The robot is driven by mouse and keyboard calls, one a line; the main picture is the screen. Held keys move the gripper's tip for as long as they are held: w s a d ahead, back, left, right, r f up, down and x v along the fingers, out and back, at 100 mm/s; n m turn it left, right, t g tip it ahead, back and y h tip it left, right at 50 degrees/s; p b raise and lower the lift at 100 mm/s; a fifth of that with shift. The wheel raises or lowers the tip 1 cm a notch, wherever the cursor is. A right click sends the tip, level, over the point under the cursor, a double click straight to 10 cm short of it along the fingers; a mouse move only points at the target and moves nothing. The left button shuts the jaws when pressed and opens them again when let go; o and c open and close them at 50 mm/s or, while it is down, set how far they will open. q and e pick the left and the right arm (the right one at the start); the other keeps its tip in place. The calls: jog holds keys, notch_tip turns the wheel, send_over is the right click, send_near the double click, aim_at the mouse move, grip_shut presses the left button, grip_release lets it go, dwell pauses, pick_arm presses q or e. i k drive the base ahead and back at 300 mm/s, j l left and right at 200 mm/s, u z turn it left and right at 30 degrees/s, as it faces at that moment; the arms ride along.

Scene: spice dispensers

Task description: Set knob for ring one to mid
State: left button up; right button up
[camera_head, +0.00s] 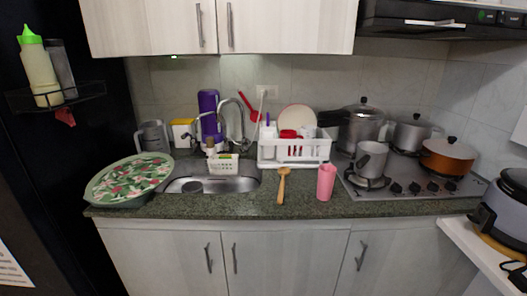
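The stove (375,196) is set into the counter at the right, with several dark knobs in a row along its front edge. The leftmost knob (396,188) sits just right of the grey mug-like pot; further knobs are at its right (414,188), then (432,187) and (449,185). Which knob belongs to ring one cannot be told, and their settings are too small to read. A grey pot (371,158) stands on the front left burner, and an orange pot (447,157) on the right. Neither of my grippers is in view.
A pink cup (326,183) and a wooden spoon (282,185) are on the counter left of the stove. A steel pot (363,127) and a smaller pot (410,134) stand at the back. A white side table (470,240) with an appliance (505,213) is at the right.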

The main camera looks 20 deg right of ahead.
aim_at(396, 188)
jog(key=z, duration=1.7)
